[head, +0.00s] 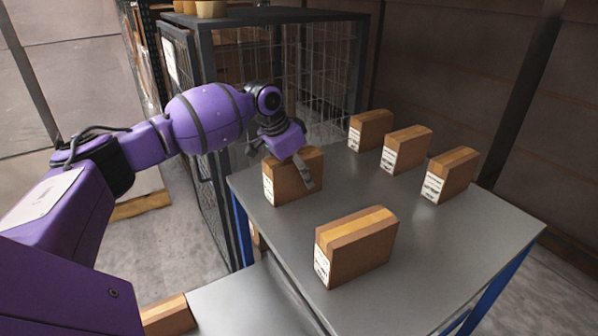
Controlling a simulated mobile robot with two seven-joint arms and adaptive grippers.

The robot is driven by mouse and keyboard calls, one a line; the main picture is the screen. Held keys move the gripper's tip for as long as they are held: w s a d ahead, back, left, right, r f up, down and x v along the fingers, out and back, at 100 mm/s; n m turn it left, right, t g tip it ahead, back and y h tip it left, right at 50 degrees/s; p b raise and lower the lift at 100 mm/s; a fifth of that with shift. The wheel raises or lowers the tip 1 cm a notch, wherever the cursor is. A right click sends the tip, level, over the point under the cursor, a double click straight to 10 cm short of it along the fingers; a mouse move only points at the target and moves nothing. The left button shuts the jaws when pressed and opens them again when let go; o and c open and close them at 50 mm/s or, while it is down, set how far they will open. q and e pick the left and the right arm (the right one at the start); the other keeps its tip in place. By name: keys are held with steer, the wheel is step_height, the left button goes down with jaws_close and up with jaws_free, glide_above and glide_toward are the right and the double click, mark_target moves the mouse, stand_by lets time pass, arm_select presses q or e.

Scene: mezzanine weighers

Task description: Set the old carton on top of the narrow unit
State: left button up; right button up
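Several similar brown cartons with white labels stand on a grey-topped table; none is clearly marked as the old one. My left gripper (280,160) is at one carton (285,186) at the table's left edge. One finger lies across its near face; the other side of the gripper shows beyond its far upper edge, its tip hidden. The fingers look spread apart, and the carton rests upright on the table. A dark mesh-sided unit (208,115) stands behind the table; I cannot tell whether it is the narrow unit. My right gripper is not in view.
The table (420,265) has a nearer carton (362,250) and three more at the back right (371,131). Pots (212,9) stand on the mesh unit. A lower grey surface (245,305) adjoins the table, with another carton (168,316) below left.

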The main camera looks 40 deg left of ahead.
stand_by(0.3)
arm_select(q)
steer(key=shift+s+r, duration=0.1)
steer(key=shift+r, duration=0.25)
steer(key=p+v, duration=0.1)
steer(key=v, duration=0.9)
steer(key=shift+s+a+r, duration=0.1)
steer(key=shift+s+r, duration=0.1)
steer(key=shift+r, duration=0.1)
steer(key=shift+s+r, duration=0.15)
steer(key=shift+r, duration=0.2)
